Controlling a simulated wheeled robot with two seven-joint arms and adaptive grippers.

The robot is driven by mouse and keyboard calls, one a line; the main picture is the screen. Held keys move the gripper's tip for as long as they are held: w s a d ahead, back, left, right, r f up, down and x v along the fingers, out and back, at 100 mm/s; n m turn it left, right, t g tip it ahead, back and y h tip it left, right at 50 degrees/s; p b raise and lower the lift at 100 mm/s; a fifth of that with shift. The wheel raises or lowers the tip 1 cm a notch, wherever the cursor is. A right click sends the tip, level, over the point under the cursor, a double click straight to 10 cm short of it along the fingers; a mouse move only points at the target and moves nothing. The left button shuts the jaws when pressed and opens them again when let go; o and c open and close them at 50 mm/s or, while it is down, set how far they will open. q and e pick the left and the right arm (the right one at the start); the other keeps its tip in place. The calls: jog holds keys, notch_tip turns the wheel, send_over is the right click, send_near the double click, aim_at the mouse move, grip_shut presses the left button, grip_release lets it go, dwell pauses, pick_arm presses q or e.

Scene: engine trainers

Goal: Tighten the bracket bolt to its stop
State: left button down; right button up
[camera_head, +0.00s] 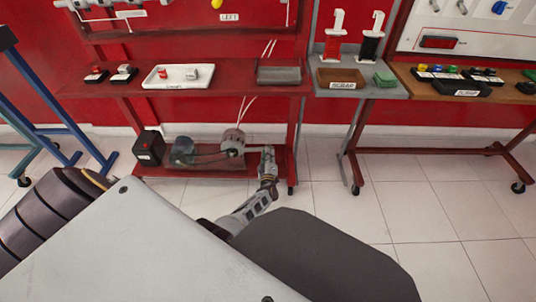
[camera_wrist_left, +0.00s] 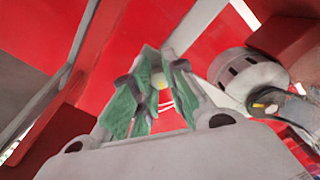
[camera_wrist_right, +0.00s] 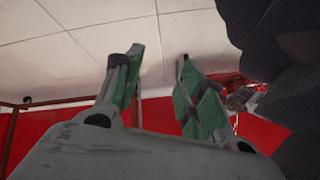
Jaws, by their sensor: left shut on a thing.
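The lower shelf (camera_head: 215,171) of the red trainer stand carries a grey cylindrical unit (camera_head: 233,142). My left gripper (camera_head: 267,152) is beside it, at its right, near the stand's right leg. The grey slotted unit also shows in the left wrist view (camera_wrist_left: 245,76), right of the fingers. My right gripper (camera_wrist_right: 160,82) is open and empty; it shows only in its wrist view.
A black box with a red button (camera_head: 149,148) and a dark greenish round part (camera_head: 183,151) stand left of the unit. Above is the red upper shelf with a white tray (camera_head: 178,77) and a dark tray (camera_head: 279,76). The tiled floor (camera_head: 430,200) at right is clear.

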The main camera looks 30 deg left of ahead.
pick_arm(q)
jog(key=shift+f+m+p, duration=0.1)
jog(key=shift+m+p, duration=0.7)
jog(key=shift+m, duration=4.5)
pick_arm(e)
jog(key=shift+w+d+r, duration=0.1)
jog(key=shift+d+r, duration=0.05)
jog(key=shift+r, duration=0.6)
jog(key=shift+d+r, duration=0.15)
jog(key=shift+r, duration=0.55)
jog(key=shift+a+r, duration=0.1)
jog(key=shift+a, duration=0.05)
pick_arm(q)
jog(key=c, duration=1.4)
grip_release()
jog(key=shift+n, duration=0.4)
